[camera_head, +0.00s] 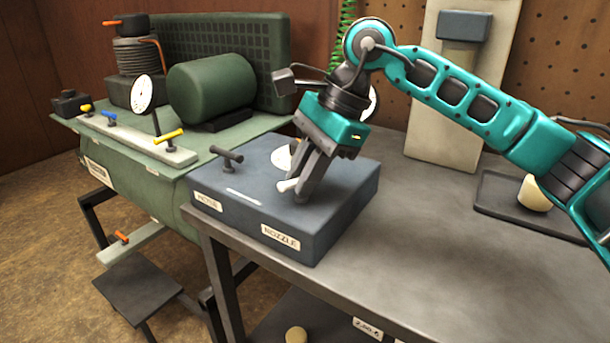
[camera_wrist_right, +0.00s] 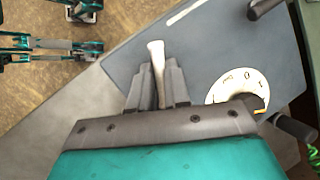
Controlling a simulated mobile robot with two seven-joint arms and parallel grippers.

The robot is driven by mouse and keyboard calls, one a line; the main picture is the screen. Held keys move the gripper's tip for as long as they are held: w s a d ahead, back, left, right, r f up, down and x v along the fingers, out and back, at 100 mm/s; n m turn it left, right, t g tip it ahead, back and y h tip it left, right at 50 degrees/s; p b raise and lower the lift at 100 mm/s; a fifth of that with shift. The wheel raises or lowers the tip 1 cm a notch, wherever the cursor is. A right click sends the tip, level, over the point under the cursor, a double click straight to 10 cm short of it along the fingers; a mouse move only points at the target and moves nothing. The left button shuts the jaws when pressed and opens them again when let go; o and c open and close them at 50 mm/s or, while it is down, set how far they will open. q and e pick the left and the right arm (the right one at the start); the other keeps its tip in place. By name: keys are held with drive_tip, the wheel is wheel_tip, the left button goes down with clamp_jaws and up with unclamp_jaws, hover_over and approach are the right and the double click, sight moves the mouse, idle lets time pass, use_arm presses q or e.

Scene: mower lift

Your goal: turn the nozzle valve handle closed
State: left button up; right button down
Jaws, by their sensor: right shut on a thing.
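The nozzle valve handle (camera_head: 287,185) is a pale, whitish lever on the grey-blue valve box (camera_head: 250,220), above the NOZZLE label (camera_head: 281,238). My right gripper (camera_head: 301,192) reaches down to it from above, shut on the handle. In the right wrist view the handle (camera_wrist_right: 157,60) stands out between the two fingers (camera_wrist_right: 157,95); the part between them is partly hidden. A round white dial (camera_wrist_right: 238,90) lies beside the fingers there. My left gripper does not show in the head view; which parts at the wrist view's left edge are mine I cannot tell.
A dark hose handle (camera_head: 226,154) stands on the same box, left of my gripper. A green compressor (camera_head: 210,90) with coloured valve handles is at the left. A tray with a pale cylinder (camera_head: 534,193) lies at the right. The front bench top (camera_head: 430,255) is clear.

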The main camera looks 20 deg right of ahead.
drive_tip(key=shift+m+t, duration=0.4)
drive_tip(key=shift+m, duration=0.5)
drive_tip(key=shift+m+t+h+b, duration=0.4)
drive_tip(key=shift+m+b, duration=0.1)
drive_tip(key=shift+m, duration=0.4)
drive_tip(key=m+t+h+b, duration=0.1)
drive_tip(key=m, duration=0.2)
drive_tip(key=shift+a+m, duration=0.15)
drive_tip(key=shift+m, duration=0.15)
drive_tip(key=m+t+h+b, duration=0.1)
drive_tip(key=m, duration=0.2)
drive_tip(key=shift+r, duration=0.1)
drive_tip(key=shift+m+h, duration=0.4)
drive_tip(key=shift+m, duration=0.7)
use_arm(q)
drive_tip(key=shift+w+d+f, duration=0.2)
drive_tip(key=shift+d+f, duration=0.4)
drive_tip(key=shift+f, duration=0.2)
use_arm(e)
drive_tip(key=shift+m, duration=0.3)
drive_tip(key=c, duration=1.1)
unclamp_jaws()
drive_tip(key=shift+s+a, duration=0.1)
